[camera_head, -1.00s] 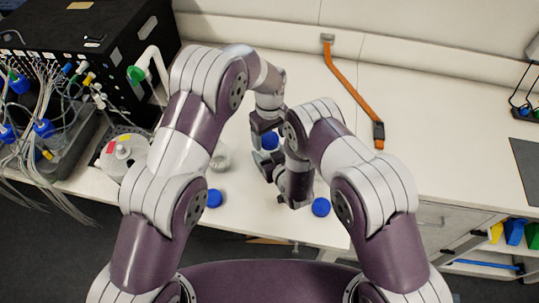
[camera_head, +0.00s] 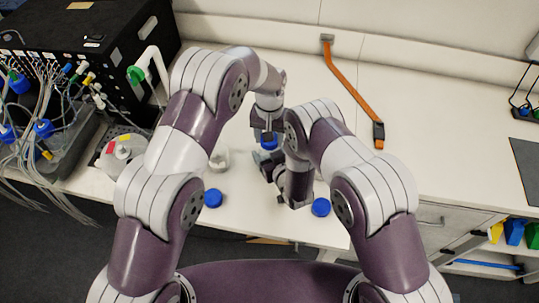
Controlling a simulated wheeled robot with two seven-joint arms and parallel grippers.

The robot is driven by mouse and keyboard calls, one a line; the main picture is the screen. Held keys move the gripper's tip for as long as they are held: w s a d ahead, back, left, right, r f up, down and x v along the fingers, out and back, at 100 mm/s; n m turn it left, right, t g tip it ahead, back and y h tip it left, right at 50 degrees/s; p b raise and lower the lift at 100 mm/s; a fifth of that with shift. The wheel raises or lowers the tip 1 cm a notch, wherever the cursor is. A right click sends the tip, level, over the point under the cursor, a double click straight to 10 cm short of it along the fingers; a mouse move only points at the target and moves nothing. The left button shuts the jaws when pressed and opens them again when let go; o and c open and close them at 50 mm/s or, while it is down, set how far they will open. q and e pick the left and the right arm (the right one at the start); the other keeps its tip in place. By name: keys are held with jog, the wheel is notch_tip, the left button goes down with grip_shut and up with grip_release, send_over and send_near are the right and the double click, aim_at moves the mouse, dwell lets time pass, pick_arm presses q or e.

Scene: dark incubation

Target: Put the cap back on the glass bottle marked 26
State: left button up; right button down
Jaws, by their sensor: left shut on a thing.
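A blue cap (camera_head: 269,141) is between the fingers of my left gripper (camera_head: 267,138), which is shut on it above the middle of the bench. My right gripper (camera_head: 265,166) is just below and beside it, mostly behind my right arm, so its jaws cannot be read. Whether a bottle stands under the held cap is hidden. A clear glass vessel (camera_head: 219,160) stands partly behind my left arm. A blue cap (camera_head: 213,198) shows near the front edge on the left, another blue cap (camera_head: 320,207) on the right. No number 26 can be read.
A black box (camera_head: 95,50) with tubes and cables stands at the back left, a round white container (camera_head: 122,155) in front of it. An orange strap (camera_head: 350,88) lies at the back.

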pick_arm(q)
jog(key=o, duration=1.2)
jog(key=shift+c, duration=0.2)
jog(key=shift+r, duration=2.25)
jog(key=shift+c, duration=0.4)
